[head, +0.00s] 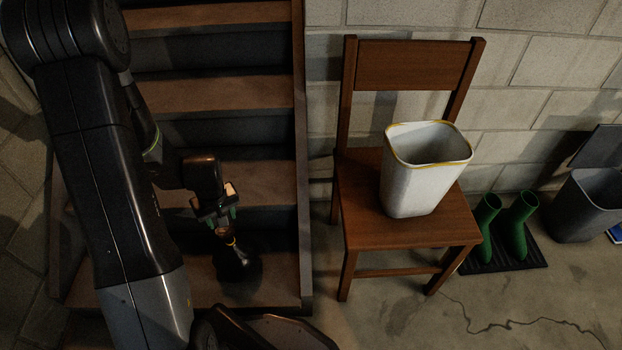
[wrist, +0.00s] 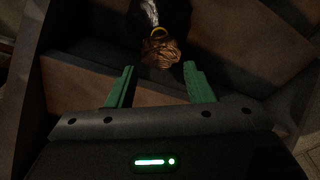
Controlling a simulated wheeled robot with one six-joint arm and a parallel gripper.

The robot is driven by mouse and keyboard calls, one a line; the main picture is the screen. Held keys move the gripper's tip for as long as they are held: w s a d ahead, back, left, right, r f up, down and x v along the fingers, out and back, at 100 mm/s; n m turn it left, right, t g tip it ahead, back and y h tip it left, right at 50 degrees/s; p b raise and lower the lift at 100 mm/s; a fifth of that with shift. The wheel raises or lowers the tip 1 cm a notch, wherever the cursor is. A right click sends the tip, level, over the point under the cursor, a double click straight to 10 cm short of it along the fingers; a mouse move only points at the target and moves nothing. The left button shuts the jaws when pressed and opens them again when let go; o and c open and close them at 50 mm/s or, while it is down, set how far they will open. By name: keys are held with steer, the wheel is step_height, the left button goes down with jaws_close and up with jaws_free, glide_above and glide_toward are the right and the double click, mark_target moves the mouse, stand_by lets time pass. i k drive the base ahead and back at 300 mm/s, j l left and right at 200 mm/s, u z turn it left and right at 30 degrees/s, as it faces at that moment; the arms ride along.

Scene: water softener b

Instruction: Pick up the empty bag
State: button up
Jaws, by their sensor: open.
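A dark, shiny bag (head: 236,264) rests on a low stair tread. Its brown, crumpled top is gathered by a yellow band. In the wrist view the gathered top (wrist: 160,53) lies just beyond the fingertips, roughly centred between them, with the dark body (wrist: 145,12) past it at the frame's top edge. My gripper (head: 222,218) is open, just above the bag's gathered top in the head view. In the wrist view its two green fingers (wrist: 158,72) are spread wide with nothing between them. Whether the bag is empty cannot be told.
Wooden stairs (head: 222,91) surround the bag, with a side board (head: 300,160) to the right. A wooden chair (head: 360,215) holds a white bin (head: 410,190). Green boots (head: 515,227) stand on a dark mat, and a grey bin (head: 583,205) is at far right. The floor before the chair is clear.

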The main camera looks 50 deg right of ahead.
mark_target(422, 161)
steer(key=z, duration=3.1)
